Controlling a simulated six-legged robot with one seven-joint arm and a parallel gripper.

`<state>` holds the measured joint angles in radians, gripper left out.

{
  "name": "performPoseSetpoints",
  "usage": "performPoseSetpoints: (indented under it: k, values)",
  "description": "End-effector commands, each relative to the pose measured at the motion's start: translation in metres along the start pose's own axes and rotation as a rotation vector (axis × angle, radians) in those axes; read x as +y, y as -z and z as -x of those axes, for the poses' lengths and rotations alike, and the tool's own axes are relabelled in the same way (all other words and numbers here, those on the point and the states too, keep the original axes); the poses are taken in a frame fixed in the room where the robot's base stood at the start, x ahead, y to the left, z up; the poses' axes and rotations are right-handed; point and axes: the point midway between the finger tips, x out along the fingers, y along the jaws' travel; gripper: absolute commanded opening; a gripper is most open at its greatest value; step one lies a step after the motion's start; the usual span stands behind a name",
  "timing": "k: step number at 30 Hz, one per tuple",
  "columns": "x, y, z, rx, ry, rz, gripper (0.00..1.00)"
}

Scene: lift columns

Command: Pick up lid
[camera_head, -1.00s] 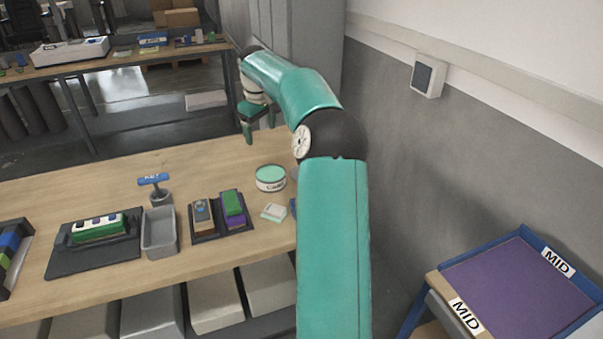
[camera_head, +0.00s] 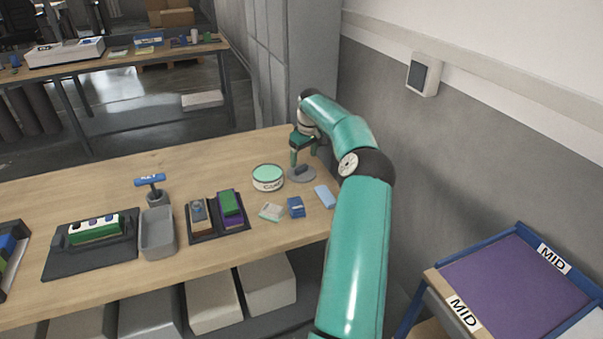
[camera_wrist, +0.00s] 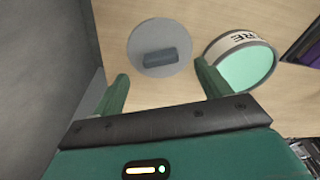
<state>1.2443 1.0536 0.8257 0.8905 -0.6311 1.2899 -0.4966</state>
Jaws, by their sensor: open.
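The lid is a flat grey disc (camera_head: 301,175) with a dark bar handle, lying on the wooden table near its right back corner. In the wrist view the lid (camera_wrist: 160,62) lies beyond my fingertips, roughly midway between them, with its handle lying crosswise. My gripper (camera_head: 304,159) is above the lid in the head view. In the wrist view my gripper (camera_wrist: 160,82) shows two green fingers spread wide with nothing between them. A white round tin (camera_head: 268,178) with a mint-green top and dark lettering stands just left of the lid.
Small blue (camera_head: 296,207) and light blue (camera_head: 324,196) blocks and a pale card (camera_head: 271,212) lie in front of the lid. A grey wall (camera_head: 390,110) rises close on the right. The table (camera_head: 215,165) is clear left of the tin.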

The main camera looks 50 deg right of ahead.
Motion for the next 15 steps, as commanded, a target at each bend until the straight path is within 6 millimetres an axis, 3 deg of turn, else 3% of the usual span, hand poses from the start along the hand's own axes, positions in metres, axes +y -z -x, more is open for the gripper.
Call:
performPoseSetpoints:
  k: [9, 15]
  values:
    - [0.001, 0.002, -0.044, -0.001, 0.004, -0.001, 0.76]
    - [0.001, 0.002, -0.052, 0.001, 0.001, 0.0, 0.76]
